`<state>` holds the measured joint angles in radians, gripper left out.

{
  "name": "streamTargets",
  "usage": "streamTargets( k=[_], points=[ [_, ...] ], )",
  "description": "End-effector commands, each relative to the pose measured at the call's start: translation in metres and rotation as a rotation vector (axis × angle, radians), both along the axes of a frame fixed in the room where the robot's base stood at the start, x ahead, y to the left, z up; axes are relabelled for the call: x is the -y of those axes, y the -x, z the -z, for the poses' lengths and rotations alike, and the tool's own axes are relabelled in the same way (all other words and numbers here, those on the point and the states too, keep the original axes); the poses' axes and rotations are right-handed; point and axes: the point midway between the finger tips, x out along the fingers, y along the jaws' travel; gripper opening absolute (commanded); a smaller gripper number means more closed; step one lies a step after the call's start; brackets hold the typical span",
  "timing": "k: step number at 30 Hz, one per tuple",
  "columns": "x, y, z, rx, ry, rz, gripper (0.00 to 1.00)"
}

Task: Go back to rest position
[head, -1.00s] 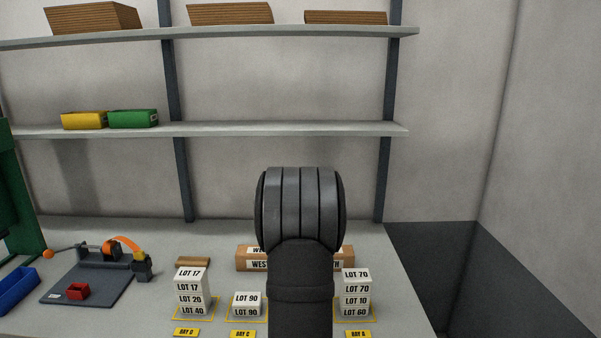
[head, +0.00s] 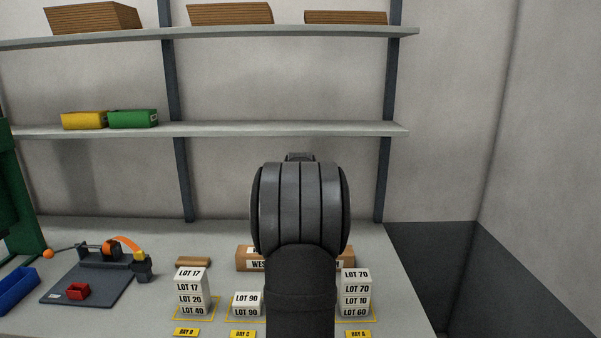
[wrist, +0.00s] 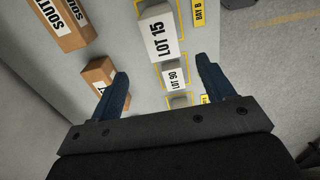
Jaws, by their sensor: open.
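My gripper (wrist: 163,72) shows in the wrist view with its two dark blue fingers spread wide apart. Nothing is held between them. White blocks marked LOT 15 (wrist: 159,34) and LOT 90 (wrist: 173,76) lie below and beyond the fingers, apart from them. In the head view my dark arm stands upright in the middle and hides the gripper's fingers. The arm also covers part of the bench between the LOT 90 stack (head: 246,304) and the LOT 70 stack (head: 355,289).
A LOT 17 stack (head: 191,289) stands left on the bench. A cardboard box (head: 247,258) is partly hidden behind my arm. Shelves (head: 280,130) run along the back wall.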

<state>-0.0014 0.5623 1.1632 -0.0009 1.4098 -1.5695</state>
Motion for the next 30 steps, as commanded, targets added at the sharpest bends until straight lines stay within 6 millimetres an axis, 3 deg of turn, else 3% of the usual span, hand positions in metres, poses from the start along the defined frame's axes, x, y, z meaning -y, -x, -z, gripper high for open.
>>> streamTargets(
  k=[1,17,18,24,30],
  points=[
    [0.000,0.002,0.017,-0.011,0.000,0.000,0.74],
    [0.000,0.001,0.125,-0.008,0.000,0.000,0.74],
    [0.000,0.001,0.125,-0.004,0.000,0.000,0.74],
    [0.000,0.000,0.079,0.000,0.000,0.000,0.74],
    [0.032,0.019,0.059,-0.002,0.000,0.003,0.74]
  ],
)
